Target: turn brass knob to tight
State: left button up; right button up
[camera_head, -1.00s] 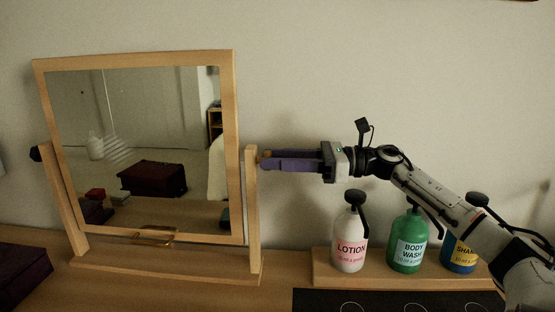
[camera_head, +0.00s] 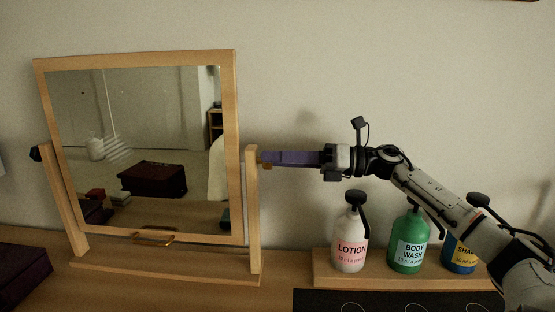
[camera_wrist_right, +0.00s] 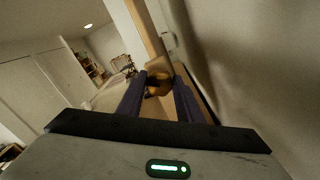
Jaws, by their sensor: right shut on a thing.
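The brass knob (camera_wrist_right: 158,76) shows between the fingertips of my right gripper (camera_wrist_right: 160,88) in the right wrist view. In the head view only a little of the knob (camera_head: 260,159) shows, at the right post of the mirror stand (camera_head: 253,210). My right gripper (camera_head: 266,159) reaches in from the right, its purple fingers shut on the knob. The framed mirror (camera_head: 140,150) hangs between two wooden posts, with a dark knob (camera_head: 36,153) on the left post. My left gripper is not in view.
Below my right arm, a lotion bottle (camera_head: 350,235), a green body wash bottle (camera_head: 408,243) and a blue shampoo bottle (camera_head: 459,254) stand on a wooden tray (camera_head: 322,270). A dark box (camera_head: 18,275) is at the lower left. The wall is close behind.

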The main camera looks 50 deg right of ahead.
jog(key=m, duration=1.1)
jog(key=shift+d+f, duration=0.1)
jog(key=shift+f, duration=0.1)
dwell(0.4)
jog(key=o, duration=1)
jog(key=b+v, duration=0.1)
jog(key=v, duration=0.9)
jog(key=shift+s+d, duration=0.1)
